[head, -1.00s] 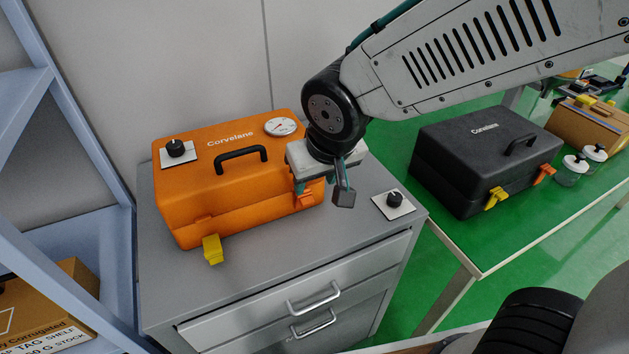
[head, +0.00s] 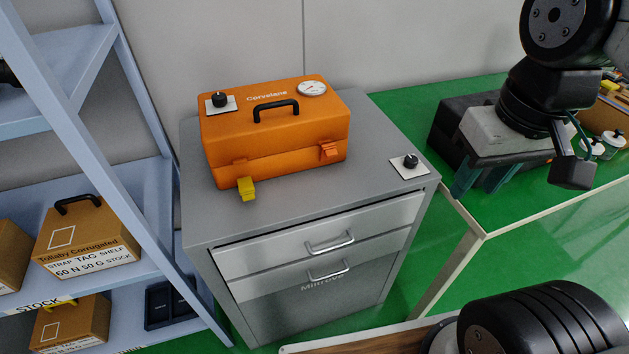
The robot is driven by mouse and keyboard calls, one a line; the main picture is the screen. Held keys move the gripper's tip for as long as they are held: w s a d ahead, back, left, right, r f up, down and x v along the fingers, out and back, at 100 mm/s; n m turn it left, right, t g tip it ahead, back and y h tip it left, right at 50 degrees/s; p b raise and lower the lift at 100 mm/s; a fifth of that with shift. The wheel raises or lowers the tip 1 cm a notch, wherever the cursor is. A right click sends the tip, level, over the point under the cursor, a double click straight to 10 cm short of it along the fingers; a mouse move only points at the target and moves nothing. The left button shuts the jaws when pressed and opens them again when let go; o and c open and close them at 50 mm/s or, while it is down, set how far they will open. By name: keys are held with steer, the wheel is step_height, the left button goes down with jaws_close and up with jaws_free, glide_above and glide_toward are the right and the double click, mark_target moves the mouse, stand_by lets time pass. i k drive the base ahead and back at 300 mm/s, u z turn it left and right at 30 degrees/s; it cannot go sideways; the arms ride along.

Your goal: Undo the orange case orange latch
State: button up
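The orange case (head: 275,135) sits shut on the grey cabinet, with a black handle on its lid. Its orange latch (head: 329,151) is at the right of the front face, near the lid seam, and stands out a little; I cannot tell whether it is fastened. Its yellow latch (head: 247,189) hangs outward and low at the front left. My gripper (head: 481,190) is well to the right of the case, in front of the black case, with its teal fingers apart and nothing seen between them.
The grey cabinet (head: 225,215) also bears a plate with a black knob (head: 410,162) at its right corner. A black case (head: 452,125) on the green table is partly hidden by my arm. A blue shelf (head: 150,225) with cartons stands close on the left.

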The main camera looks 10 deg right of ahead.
mark_target(329, 151)
steer(key=u, duration=0.45)
steer(key=k, duration=1.05)
steer(key=z, duration=0.1)
steer(key=i, duration=0.7)
steer(key=z, duration=0.55)
